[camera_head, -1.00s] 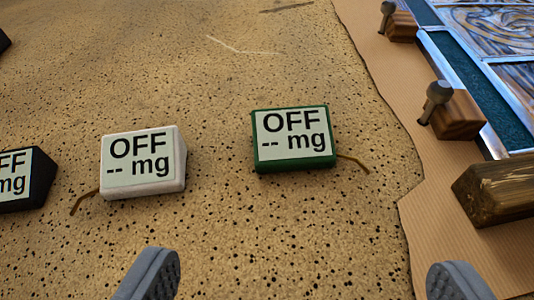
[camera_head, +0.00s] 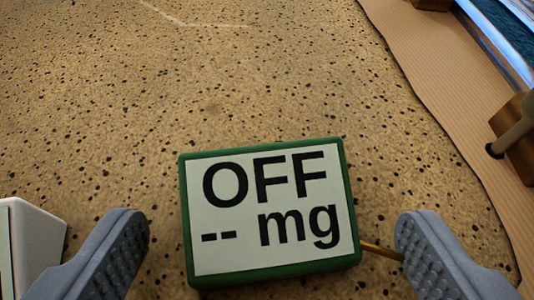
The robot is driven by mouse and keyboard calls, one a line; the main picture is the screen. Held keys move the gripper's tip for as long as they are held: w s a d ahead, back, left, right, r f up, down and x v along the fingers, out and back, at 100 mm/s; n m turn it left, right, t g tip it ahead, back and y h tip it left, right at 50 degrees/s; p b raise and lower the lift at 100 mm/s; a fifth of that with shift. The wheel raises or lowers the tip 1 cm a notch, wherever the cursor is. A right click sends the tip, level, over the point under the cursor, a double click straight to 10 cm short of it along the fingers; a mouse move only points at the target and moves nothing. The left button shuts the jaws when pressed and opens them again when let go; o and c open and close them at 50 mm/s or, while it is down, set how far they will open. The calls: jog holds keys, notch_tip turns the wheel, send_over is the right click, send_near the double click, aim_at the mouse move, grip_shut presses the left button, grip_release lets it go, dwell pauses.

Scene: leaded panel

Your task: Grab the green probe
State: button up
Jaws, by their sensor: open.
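The green probe (camera_head: 270,212) is a small box with a green rim and a pale face reading "OFF -- mg". It lies on the speckled surface at the lower middle of the view, tilted slightly. A thin brown wire comes out of its right side and reaches toward the right finger. My gripper (camera_head: 270,250) is open, with one grey ridged finger on each side of the green probe. There is a gap between the box and each finger.
A white probe (camera_head: 35,240) stands at the lower left, close to my left finger and partly cut off. Brown corrugated sheet (camera_head: 430,60) runs along the right, with a wooden block (camera_head: 518,150) holding a grey peg and a leaded panel edge (camera_head: 490,35). The speckled surface (camera_head: 240,80) beyond is clear.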

jog(key=shift+w+f, duration=0.1)
jog(key=shift+w, duration=0.1)
jog(key=c, duration=1.1)
